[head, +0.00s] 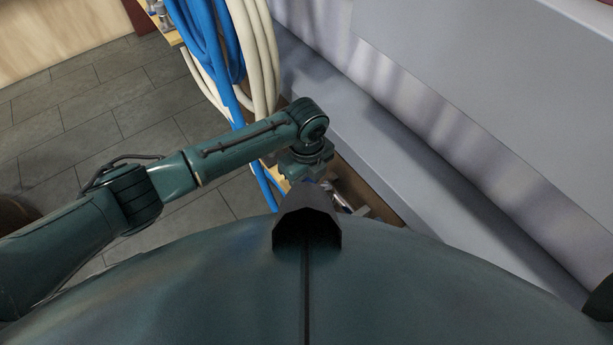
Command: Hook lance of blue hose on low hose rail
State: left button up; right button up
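The blue hose (206,42) hangs in thick loops at the upper left of the head view. A blue length runs down behind my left forearm and shows again below it. My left arm reaches in from the left, and my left gripper (304,166) points down near the picture's middle, close to the lower blue length. Its fingers are largely hidden by my own body, so I cannot tell whether it is open or holds anything. A small silvery metal part (339,199) shows just right of it; I cannot tell whether it is the lance. My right gripper is out of view.
Cream hose loops (260,50) hang beside the blue ones. A wooden board (172,36) with metal fittings shows at the top left, and a wooden strip (352,177) near my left gripper. A grey wall ledge (400,150) bounds the right. Tiled floor (85,115) is clear at left.

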pick_arm(q)
jog(key=shift+f, duration=0.15)
jog(key=o, duration=1.8)
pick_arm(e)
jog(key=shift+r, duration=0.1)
pick_arm(q)
notch_tip(320, 180, up, 6)
jog(key=p, duration=0.5)
jog(key=shift+f+p, duration=0.1)
jog(key=shift+p, duration=0.3)
notch_tip(320, 180, up, 5)
jog(key=p, duration=0.5)
jog(key=shift+r+p, duration=0.3)
jog(key=shift+r, duration=0.05)
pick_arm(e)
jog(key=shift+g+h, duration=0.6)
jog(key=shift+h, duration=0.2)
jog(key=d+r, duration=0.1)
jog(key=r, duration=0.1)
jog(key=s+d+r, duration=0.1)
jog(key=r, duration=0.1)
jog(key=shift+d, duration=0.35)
